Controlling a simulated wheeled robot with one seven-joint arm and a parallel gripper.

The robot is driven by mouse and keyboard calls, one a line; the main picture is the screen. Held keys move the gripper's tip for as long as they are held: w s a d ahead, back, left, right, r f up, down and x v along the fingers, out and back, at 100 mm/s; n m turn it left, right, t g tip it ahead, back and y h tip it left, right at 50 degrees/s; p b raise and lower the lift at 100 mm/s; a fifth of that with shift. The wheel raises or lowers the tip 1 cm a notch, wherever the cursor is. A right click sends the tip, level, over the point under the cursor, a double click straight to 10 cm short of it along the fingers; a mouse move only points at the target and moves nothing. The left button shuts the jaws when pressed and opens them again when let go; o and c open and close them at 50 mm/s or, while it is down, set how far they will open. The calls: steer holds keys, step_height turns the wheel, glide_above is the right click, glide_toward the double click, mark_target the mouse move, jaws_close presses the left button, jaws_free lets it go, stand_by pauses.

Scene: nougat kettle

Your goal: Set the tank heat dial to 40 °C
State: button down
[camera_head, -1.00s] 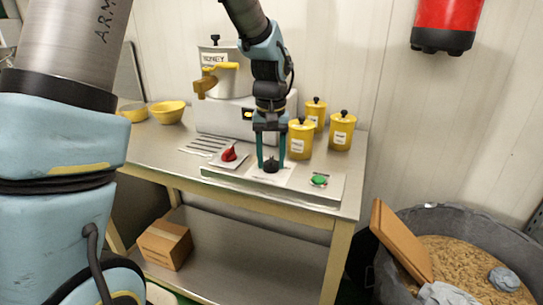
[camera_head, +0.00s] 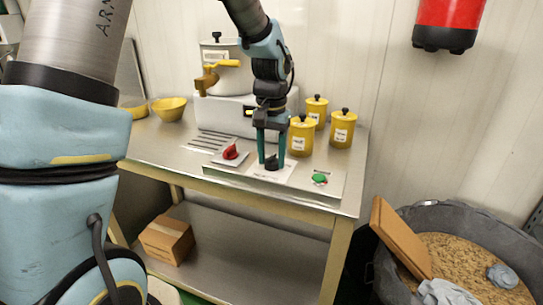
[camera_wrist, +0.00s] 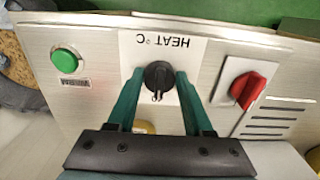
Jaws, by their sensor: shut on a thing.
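The heat dial (camera_wrist: 158,76) is a round black knob with a raised grip on a white plate marked "HEAT °C" (camera_wrist: 200,45), upside down in the wrist view. My gripper (camera_wrist: 160,84) has its two teal fingers on either side of the dial, shut on it. In the head view the gripper (camera_head: 271,160) points straight down onto the dial (camera_head: 272,163) on the steel panel. The scale numbers are too small or hidden to read, so I cannot tell the setting.
A red knob (camera_head: 231,153) is left of the dial and a green button (camera_head: 320,179) right of it. Yellow lidded jars (camera_head: 302,137) stand close behind to the right. The honey tank (camera_head: 222,75) with its yellow tap stands behind left.

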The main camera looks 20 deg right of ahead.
mark_target(271, 158)
steer(key=shift+c, duration=1.6)
jaws_free()
step_height(271, 158, up, 11)
steer(key=b, duration=0.1)
steer(key=shift+b, duration=0.4)
steer(key=shift+f, duration=0.1)
